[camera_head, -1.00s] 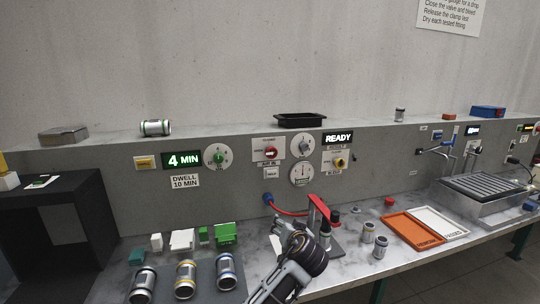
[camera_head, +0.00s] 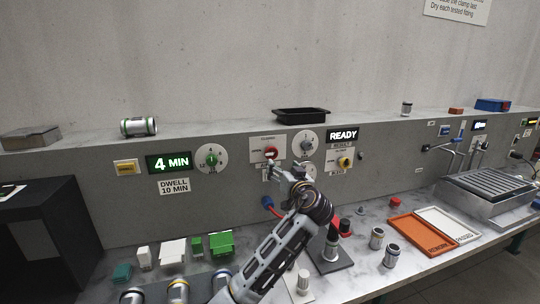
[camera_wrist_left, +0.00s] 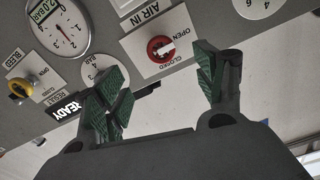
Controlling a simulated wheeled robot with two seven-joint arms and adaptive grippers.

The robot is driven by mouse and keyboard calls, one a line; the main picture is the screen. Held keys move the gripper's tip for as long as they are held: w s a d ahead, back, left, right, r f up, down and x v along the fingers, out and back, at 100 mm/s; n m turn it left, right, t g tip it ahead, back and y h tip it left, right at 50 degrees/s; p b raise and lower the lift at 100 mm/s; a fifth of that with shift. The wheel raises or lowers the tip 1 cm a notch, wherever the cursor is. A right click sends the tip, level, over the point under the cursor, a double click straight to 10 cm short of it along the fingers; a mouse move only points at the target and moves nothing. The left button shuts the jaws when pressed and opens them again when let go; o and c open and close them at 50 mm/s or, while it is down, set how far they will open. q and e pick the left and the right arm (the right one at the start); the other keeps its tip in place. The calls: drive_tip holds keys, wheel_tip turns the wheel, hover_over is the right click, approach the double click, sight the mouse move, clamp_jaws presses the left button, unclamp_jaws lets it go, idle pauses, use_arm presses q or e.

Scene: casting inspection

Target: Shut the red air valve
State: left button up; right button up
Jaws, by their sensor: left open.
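The red air valve (camera_head: 270,153) is a round red knob with a pale bar, on a white plate on the grey wall panel. It also shows in the left wrist view (camera_wrist_left: 160,49), beside the words AIR IN, OPEN and CLOSED. Its pale bar points to the right there, towards the OPEN side. My left gripper (camera_head: 277,170) is just below and in front of the valve. In the left wrist view its green-padded fingers (camera_wrist_left: 163,84) are spread apart and empty, with the valve beyond the gap between them. I see no contact. My right gripper is out of view.
A yellow bleed knob (camera_head: 344,162) and round dials (camera_head: 306,143) are close by on the panel. A black tray (camera_head: 301,115) stands on the ledge above. Below, a red clamp stand (camera_head: 334,243) and metal fittings (camera_head: 377,238) stand on the bench.

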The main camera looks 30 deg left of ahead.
use_arm(q)
drive_tip(key=p, duration=0.1)
approach(272, 155)
drive_tip(key=shift+x, duration=1.55)
drive_tip(key=p+x, duration=0.1)
drive_tip(key=x, duration=0.4)
drive_tip(key=shift+s+r, duration=0.1)
drive_tip(key=shift+x, duration=0.75)
drive_tip(key=shift+w+a, duration=0.35)
drive_tip(key=shift+w, duration=0.05)
drive_tip(key=shift+w+a, duration=0.1)
drive_tip(key=shift+a, duration=0.05)
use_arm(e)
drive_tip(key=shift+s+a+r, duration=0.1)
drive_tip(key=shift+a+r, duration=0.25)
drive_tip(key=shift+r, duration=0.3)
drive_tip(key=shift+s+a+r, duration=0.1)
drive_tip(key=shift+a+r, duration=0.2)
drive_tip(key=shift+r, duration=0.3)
